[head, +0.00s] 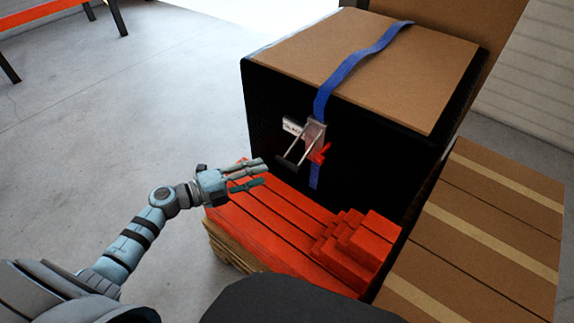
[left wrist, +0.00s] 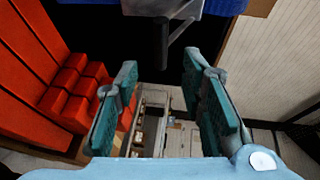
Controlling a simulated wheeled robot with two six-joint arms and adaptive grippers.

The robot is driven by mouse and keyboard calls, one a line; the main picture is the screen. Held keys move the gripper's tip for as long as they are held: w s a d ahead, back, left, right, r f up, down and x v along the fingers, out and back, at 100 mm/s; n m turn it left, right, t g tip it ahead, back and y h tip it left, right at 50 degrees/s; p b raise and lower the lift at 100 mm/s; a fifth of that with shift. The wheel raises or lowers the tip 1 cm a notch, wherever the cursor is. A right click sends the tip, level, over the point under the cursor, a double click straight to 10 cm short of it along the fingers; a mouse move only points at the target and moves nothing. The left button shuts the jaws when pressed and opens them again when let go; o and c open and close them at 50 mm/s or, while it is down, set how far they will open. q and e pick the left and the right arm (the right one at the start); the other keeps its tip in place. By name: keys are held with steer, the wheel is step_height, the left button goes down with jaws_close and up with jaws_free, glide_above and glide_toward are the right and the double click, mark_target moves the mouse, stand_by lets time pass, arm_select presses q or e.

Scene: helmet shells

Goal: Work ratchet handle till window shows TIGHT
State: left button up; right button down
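The ratchet (head: 315,132) sits on the blue strap (head: 350,68), on the dark side of a large box (head: 340,115). Its handle (head: 287,163) has metal arms and a black grip and sticks out down-left; it also shows at the top of the left wrist view (left wrist: 162,42). A small white window plate (head: 292,127) beside the ratchet seems to read SLACK, though the letters are tiny. A red lever (head: 321,153) is at its lower right. My left gripper (head: 262,172) is open and empty, left of and below the handle, apart from it. My right gripper is not in view.
Orange planks and stepped blocks (head: 352,240) lie on a wooden pallet (head: 232,250) below the ratchet. Taped cardboard boxes (head: 500,215) stand at the right. An orange-edged rack (head: 45,18) is at the far left. The grey floor (head: 100,110) to the left is clear.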

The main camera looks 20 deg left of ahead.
mark_target(288, 165)
arm_select(q)
steer(key=b+x, duration=0.1)
steer(key=x, duration=0.8)
steer(key=shift+w+d, duration=0.25)
steer(key=shift+w, duration=0.05)
steer(key=shift+c, duration=0.5)
jaws_close()
